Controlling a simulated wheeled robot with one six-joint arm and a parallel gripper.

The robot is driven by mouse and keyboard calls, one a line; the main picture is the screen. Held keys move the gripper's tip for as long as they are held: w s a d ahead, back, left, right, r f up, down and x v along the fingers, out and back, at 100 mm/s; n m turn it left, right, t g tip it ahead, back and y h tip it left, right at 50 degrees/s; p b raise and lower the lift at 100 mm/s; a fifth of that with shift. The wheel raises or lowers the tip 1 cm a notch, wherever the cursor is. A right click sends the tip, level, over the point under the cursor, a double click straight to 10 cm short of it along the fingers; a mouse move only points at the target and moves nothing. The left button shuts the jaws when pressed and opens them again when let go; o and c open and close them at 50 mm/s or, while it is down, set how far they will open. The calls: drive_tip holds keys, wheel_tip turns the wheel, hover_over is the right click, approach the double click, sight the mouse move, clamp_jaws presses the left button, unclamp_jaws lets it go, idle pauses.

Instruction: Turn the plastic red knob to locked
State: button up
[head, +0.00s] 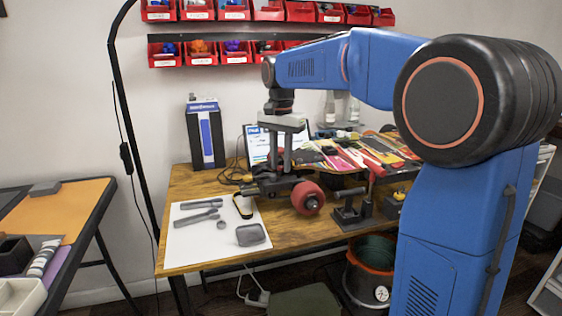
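A round red part (307,198) with a grey hub faces me near the front of the wooden table. It looks like a wheel on a dark metal assembly (268,186). A thin red upright piece (371,179) shows by a black fixture (352,213) to its right. I cannot tell which red part is the knob, or its setting. My gripper (281,160) points down above the metal assembly, left of and above the round red part. Its fingers overlap the assembly in the picture. I cannot tell whether they touch it or how far apart they are.
Grey tools (200,217) and a small grey box (251,234) lie on a white sheet (190,250) at the table's left. A dark blue box (206,135) stands behind. Colourful boards (365,152) fill the back right. A bucket (370,275) stands below the front edge.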

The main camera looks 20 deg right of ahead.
sight(281, 166)
drive_tip(key=shift+r, duration=0.1)
wheel_tip(281, 166, up, 17)
idle(0.8)
drive_tip(key=s+d+f+n+t, duration=0.2)
drive_tip(key=s+d+f+n, duration=0.1)
drive_tip(key=s+f, duration=1.2)
drive_tip(key=s+d+f+n+t, duration=0.2)
drive_tip(key=s+f+n, duration=0.4)
drive_tip(key=s+f, duration=0.9)
drive_tip(key=s, duration=0.4)
drive_tip(key=shift+d+f+t, duration=0.35)
drive_tip(key=shift+d+t, duration=0.05)
